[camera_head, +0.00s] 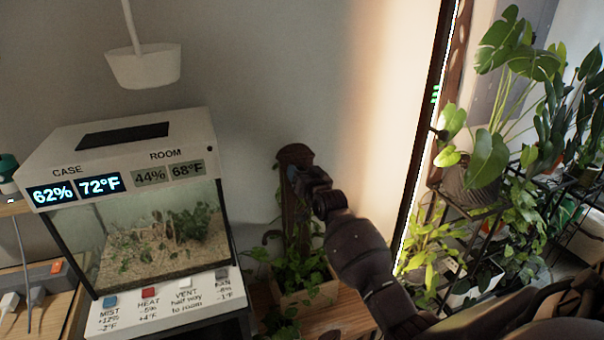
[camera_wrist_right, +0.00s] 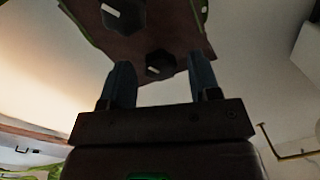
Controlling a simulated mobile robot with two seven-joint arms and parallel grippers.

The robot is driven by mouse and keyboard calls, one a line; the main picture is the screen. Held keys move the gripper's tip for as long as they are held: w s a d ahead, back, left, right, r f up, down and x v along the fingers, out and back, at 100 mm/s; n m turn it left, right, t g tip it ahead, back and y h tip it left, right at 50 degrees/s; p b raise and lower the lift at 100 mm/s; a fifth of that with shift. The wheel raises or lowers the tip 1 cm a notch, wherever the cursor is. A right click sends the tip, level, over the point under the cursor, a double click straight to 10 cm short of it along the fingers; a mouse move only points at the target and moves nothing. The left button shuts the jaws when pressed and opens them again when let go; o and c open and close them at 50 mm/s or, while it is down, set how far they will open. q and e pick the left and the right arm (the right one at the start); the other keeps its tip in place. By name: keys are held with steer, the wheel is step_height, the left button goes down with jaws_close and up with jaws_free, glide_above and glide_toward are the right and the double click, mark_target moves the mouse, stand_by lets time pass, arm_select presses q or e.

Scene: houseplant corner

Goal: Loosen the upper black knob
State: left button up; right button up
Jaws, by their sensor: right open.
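A brown wooden post (camera_head: 295,155) with a rounded top stands upright behind a planter against the wall. Its knobs cannot be made out in the head view. In the right wrist view the brown board (camera_wrist_right: 185,30) carries two black knobs with white marks. One knob (camera_wrist_right: 160,66) near the board's end, apparently the upper one, shows between my fingertips; contact cannot be told. The other black knob (camera_wrist_right: 124,16) is farther along the board. My right gripper (camera_head: 305,180) is at the post's upper part, its fingers (camera_wrist_right: 160,76) open. My left gripper is not in view.
A wooden planter (camera_head: 308,297) with leafy plants stands below the post. A glass terrarium (camera_head: 150,235) with displays and buttons is at left, a white lamp (camera_head: 143,66) above it. Large potted plants (camera_head: 490,150) on a black rack fill the right.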

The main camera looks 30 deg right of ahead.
steer(key=c, duration=0.9)
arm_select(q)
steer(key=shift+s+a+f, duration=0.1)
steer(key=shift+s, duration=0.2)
